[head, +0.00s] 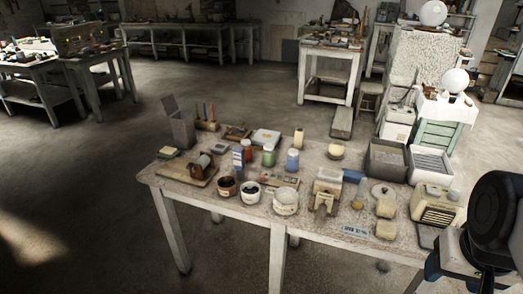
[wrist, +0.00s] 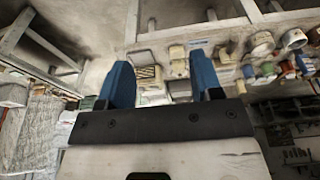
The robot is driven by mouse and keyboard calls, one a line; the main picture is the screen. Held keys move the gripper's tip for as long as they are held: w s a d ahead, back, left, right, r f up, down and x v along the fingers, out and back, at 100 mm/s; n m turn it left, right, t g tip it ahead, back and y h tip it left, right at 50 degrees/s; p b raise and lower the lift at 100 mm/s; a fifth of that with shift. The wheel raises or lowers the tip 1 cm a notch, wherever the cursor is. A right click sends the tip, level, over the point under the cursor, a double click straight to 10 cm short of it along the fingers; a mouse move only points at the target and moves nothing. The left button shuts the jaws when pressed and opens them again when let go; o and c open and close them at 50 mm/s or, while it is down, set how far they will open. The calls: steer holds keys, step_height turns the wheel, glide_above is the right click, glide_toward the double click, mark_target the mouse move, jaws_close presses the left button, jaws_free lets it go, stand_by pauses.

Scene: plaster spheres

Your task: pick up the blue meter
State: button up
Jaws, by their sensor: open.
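A small flat panel with blue markings, which looks like the blue meter (head: 356,231), lies near the front edge of the work table (head: 310,226), left of a pale plaster piece (head: 386,230). What seems to be the same meter shows small in the wrist view (wrist: 197,44), beyond the right finger. My gripper (wrist: 160,62) is open and empty, its two blue fingers wide apart, with the table seen upside down beyond them. In the head view my dark arm end is at the lower right, over the table's right end, well apart from the meter.
A cream slatted box (head: 436,207) and grey bins (head: 386,160) crowd the table's right end. A beige clamp-like block (head: 327,190) stands left of the meter. Several pots and bottles fill the middle. Free floor lies in front of the table.

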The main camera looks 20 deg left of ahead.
steer(key=shift+o, duration=0.5)
steer(key=m+g+y, duration=0.3)
steer(key=m+y, duration=0.9)
steer(key=m, duration=0.1)
glide_above(244, 151)
steer(key=s+d, duration=0.4)
steer(key=d, duration=0.5)
steer(key=s+d, duration=0.5)
steer(key=d, duration=0.4)
step_height(244, 151, down, 8)
steer(key=w+a+f+m+y, duration=0.1)
steer(key=w+a+f, duration=0.2)
steer(key=a, duration=0.1)
steer(key=w+a+f+m+y, duration=0.1)
steer(key=w+a+f+m, duration=0.1)
steer(key=a+f, duration=0.1)
steer(key=w+a+f+m, duration=0.1)
steer(key=w+a+f, duration=0.2)
steer(key=a+f, duration=0.1)
steer(key=shift+w+a+f+m+y, duration=0.1)
steer(key=shift+w+a+m+y, duration=0.1)
steer(key=shift+a, duration=0.25)
steer(key=shift+w+a+m+y, duration=0.15)
steer(key=shift+a+m+y, duration=0.05)
steer(key=shift+a, duration=0.2)
